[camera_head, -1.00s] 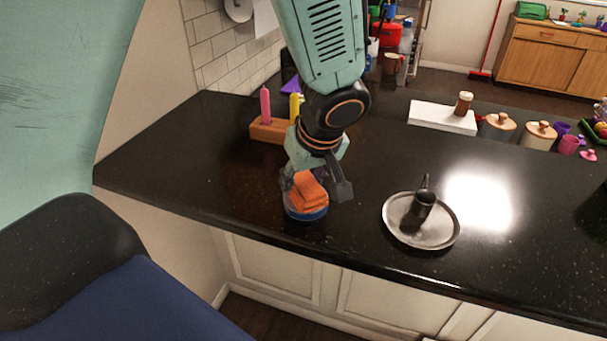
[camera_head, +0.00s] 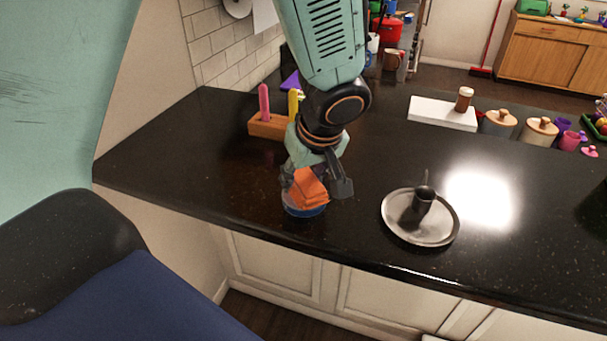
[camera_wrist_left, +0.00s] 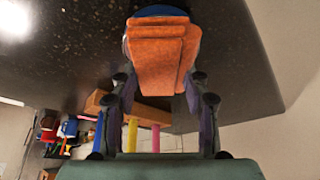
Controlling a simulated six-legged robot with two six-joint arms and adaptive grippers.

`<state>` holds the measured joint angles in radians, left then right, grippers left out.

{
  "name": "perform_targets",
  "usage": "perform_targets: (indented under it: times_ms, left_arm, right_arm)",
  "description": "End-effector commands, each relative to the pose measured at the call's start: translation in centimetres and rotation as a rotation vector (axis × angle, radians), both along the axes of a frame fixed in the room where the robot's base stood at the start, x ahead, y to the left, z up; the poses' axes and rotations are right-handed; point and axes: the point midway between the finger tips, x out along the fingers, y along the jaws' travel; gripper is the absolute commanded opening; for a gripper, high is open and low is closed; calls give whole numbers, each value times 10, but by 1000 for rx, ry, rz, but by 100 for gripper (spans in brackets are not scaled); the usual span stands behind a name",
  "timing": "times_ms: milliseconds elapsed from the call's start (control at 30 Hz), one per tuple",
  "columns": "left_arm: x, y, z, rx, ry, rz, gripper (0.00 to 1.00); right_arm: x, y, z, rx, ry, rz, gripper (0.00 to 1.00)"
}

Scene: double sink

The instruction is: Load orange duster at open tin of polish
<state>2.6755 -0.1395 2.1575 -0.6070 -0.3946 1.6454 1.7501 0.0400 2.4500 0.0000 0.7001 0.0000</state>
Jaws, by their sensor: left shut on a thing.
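The orange duster (camera_head: 310,186) is folded and held between the fingers of my left gripper (camera_head: 316,186). In the left wrist view the duster (camera_wrist_left: 158,58) fills the space between the fingertips. The tin of polish (camera_head: 306,211) is a round blue tin on the black counter, directly beneath the duster. Its blue edge (camera_wrist_left: 160,11) also shows past the duster in the left wrist view. The duster hides most of the tin's top, and I cannot tell how firmly it touches the polish. My right gripper is not in view.
A wooden block (camera_head: 266,128) with a pink and a yellow stick stands behind the gripper. A metal plate (camera_head: 394,229) with a dark candle holder (camera_head: 424,199) lies to the right. The counter's front edge is close to the tin.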

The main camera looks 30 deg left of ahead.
Motion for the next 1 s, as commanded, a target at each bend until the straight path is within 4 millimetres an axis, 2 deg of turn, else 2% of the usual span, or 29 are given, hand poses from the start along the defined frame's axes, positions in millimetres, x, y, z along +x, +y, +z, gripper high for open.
perform_targets:
  times_ms: [1000]
  left_arm:
    - [0,0,-8,0,0,0,21]
  right_arm:
    - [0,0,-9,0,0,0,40]
